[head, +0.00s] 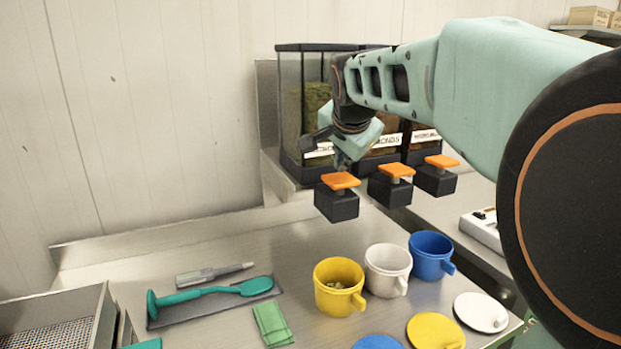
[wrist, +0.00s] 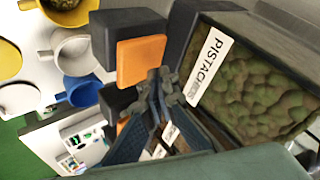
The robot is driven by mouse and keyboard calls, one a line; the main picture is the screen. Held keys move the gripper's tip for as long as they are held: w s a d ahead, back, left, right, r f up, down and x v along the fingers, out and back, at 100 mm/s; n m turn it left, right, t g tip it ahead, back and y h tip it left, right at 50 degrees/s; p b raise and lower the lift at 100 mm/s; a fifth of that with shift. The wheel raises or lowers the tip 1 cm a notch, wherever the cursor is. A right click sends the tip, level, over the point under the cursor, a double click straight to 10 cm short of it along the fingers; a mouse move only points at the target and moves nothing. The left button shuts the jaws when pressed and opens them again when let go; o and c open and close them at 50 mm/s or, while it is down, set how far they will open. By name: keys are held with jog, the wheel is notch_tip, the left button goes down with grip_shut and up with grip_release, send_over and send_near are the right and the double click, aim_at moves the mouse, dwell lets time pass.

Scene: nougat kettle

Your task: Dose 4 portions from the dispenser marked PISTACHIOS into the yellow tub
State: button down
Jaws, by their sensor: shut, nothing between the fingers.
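The PISTACHIOS dispenser (wrist: 258,90) is a dark-framed clear bin of green nuts, with its label readable in the wrist view. In the head view it is the leftmost bin (head: 316,105), partly hidden by my arm. Its orange push plate (head: 338,180) sits on a black outlet block and also shows in the wrist view (wrist: 140,60). My gripper (head: 342,163) is shut and empty, just above this plate; I cannot tell whether it touches. The yellow tub (head: 334,301) stands upright below the outlet, with some greenish-brown pieces inside.
A white cup (head: 386,282) and a blue cup (head: 431,265) stand right of the tub. Yellow (head: 436,331), white (head: 481,312) and blue (head: 377,342) lids lie in front. Two more orange-topped outlets (head: 396,171) (head: 441,162) are at right.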

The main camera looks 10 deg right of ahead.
aim_at(341, 177)
jog(key=shift+f+b, duration=0.35)
jog(key=shift+f, duration=0.05)
jog(key=shift+f+b, duration=0.95)
jog(key=shift+f, duration=0.2)
dwell(0.8)
dwell(0.3)
jog(key=shift+r+p, duration=1.1)
jog(key=shift+r, duration=0.4)
jog(key=shift+r, duration=0.1)
jog(key=shift+r+p, duration=1.85)
jog(key=shift+r, duration=0.55)
jog(key=shift+r, duration=0.15)
notch_tip(341, 177, up, 4)
jog(key=p, duration=0.3)
